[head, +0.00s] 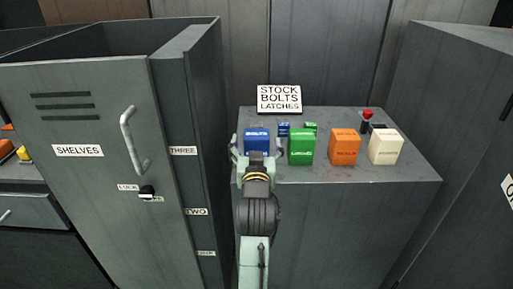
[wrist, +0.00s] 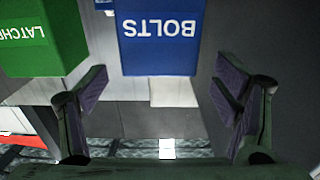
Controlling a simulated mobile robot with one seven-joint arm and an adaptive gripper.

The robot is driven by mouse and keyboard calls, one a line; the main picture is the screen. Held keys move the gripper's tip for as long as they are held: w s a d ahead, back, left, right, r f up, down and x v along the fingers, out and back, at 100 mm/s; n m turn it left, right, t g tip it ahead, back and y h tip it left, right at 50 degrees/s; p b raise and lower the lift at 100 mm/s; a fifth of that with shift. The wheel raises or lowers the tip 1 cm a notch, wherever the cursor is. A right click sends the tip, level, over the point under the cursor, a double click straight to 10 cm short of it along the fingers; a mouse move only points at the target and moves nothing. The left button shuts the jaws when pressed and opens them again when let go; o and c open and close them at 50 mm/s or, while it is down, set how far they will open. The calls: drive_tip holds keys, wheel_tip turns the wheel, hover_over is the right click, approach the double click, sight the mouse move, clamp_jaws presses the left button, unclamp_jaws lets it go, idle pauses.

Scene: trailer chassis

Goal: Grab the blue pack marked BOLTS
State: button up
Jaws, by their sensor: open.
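The blue pack marked BOLTS (head: 257,139) stands at the left end of the grey counter in the head view. In the wrist view the blue pack (wrist: 158,38) shows upside down, with its BOLTS label readable, ahead of and between the fingers. My gripper (head: 257,150) is open, its fingers to either side of the blue pack in the head view. In the wrist view my gripper (wrist: 165,95) has nothing between its fingertips that I can see touching. A green pack (wrist: 40,38) is close beside the blue one; it also shows in the head view (head: 301,146).
On the counter (head: 400,178) stand an orange pack (head: 344,147), a cream pack (head: 386,147), small items behind and a red-topped object (head: 367,116). A sign (head: 279,99) reads STOCK BOLTS LATCHES. A tall cabinet (head: 85,110) marked SHELVES stands close on the left.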

sight(257, 134)
drive_tip(key=w, duration=0.3)
drive_tip(key=w+p, duration=0.1)
drive_tip(key=shift+w+f, duration=0.3)
drive_tip(key=shift+f, duration=0.05)
drive_tip(key=c, duration=1.5)
drive_tip(key=shift+o, duration=0.2)
drive_tip(key=shift+r, duration=0.1)
